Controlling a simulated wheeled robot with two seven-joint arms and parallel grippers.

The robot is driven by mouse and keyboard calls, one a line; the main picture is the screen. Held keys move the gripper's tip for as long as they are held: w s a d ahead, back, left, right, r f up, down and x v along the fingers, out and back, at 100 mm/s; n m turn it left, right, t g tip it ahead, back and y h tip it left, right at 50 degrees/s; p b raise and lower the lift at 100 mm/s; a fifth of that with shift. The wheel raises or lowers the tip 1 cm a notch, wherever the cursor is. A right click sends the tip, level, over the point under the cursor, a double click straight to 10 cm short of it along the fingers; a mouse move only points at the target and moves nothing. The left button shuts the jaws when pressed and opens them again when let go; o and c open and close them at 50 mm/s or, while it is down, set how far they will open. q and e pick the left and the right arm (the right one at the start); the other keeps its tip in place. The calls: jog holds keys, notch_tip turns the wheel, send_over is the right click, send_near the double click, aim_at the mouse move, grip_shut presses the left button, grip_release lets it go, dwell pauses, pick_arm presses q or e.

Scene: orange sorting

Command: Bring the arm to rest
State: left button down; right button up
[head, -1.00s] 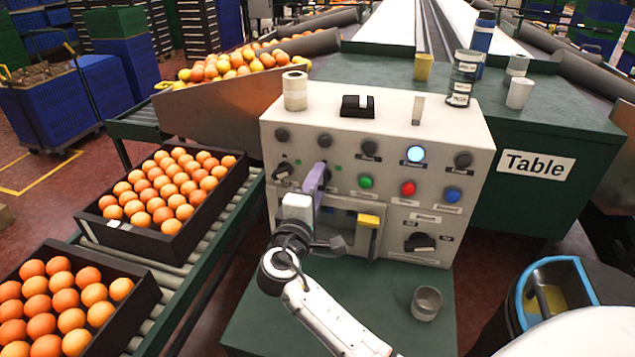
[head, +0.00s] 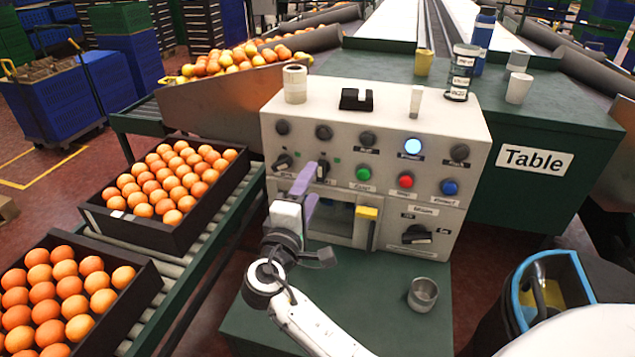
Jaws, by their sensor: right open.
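My right gripper (head: 308,192), with light purple fingers, is in front of the control panel (head: 440,170), near its left knobs. Its jaws are open, and I see nothing between them. The white and dark arm behind it comes up from the bottom of the head view. The fingertips lie close to a black knob in the picture; I cannot tell whether they touch it. My left gripper does not show.
A metal cup (head: 423,294) stands on the green shelf below the panel. Two crates of oranges, one farther (head: 212,213) and one nearer (head: 113,318), sit on the roller conveyor at left. A blue-rimmed bin (head: 520,300) stands at lower right.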

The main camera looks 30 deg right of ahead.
jog(key=shift+v, duration=1.4)
